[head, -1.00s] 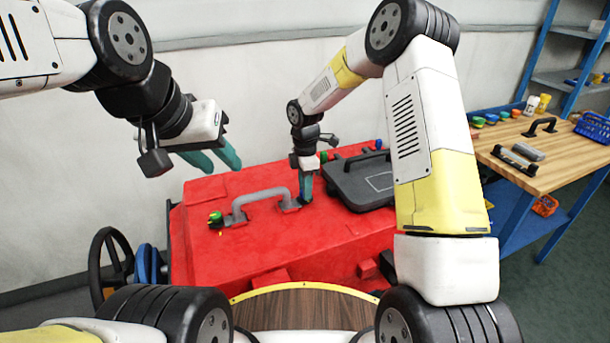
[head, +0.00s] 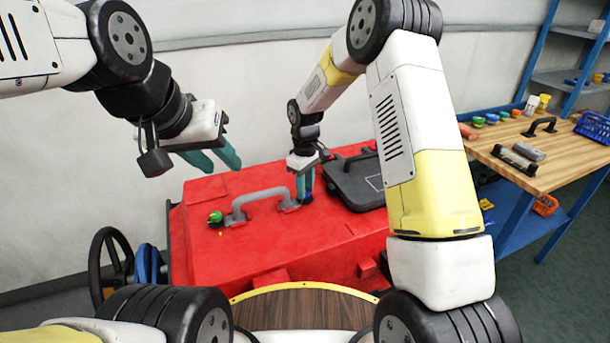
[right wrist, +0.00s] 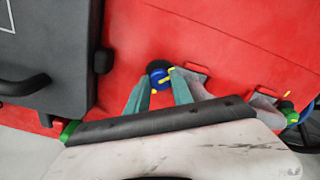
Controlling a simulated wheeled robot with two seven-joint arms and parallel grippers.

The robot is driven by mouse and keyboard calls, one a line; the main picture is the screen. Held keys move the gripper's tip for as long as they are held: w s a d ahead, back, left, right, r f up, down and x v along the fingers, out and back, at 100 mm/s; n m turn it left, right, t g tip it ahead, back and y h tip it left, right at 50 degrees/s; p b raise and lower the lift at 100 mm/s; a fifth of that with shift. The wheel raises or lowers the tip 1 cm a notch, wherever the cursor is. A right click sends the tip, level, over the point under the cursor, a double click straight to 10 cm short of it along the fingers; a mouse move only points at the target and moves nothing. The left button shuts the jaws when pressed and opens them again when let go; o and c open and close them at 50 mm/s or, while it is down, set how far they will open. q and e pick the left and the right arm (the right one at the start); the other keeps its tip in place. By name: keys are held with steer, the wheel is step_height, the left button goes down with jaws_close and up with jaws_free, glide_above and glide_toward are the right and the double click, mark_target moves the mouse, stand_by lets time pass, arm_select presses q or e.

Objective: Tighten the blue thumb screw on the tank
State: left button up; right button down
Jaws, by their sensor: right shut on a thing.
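The blue thumb screw (right wrist: 158,78), with a yellow mark and a dark base, is on the red tank (head: 240,255), near the right end of the grey handle (head: 260,197). My right gripper (head: 305,198) points down at it with teal fingers. In the right wrist view the fingertips (right wrist: 158,88) sit on either side of the screw, shut on it. In the head view the fingers mostly cover the screw. My left gripper (head: 223,168) hangs open and empty in the air above the left part of the tank.
A green knob (head: 215,217) sits at the handle's left end. A dark grey lid (head: 352,185) lies on the tank's right side. Another green knob (right wrist: 70,130) is by the lid's edge. A wooden workbench (head: 540,150) with small items stands at the right.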

steer(key=m, duration=0.3)
steer(key=shift+w+a+r+m, duration=0.1)
steer(key=shift+r+m, duration=0.1)
steer(key=shift+m, duration=0.2)
steer(key=m, duration=0.3)
steer(key=shift+m, duration=0.3)
steer(key=m, duration=1.3)
steer(key=shift+a+m, duration=0.1)
steer(key=shift+m, duration=0.2)
steer(key=m, duration=0.5)
steer(key=shift+w+m, duration=0.1)
steer(key=shift+m, duration=0.3)
steer(key=c, duration=1.3)
jaws_free()
steer(key=shift+c, duration=0.2)
steer(key=shift+o, duration=1.2)
steer(key=shift+f, duration=0.1)
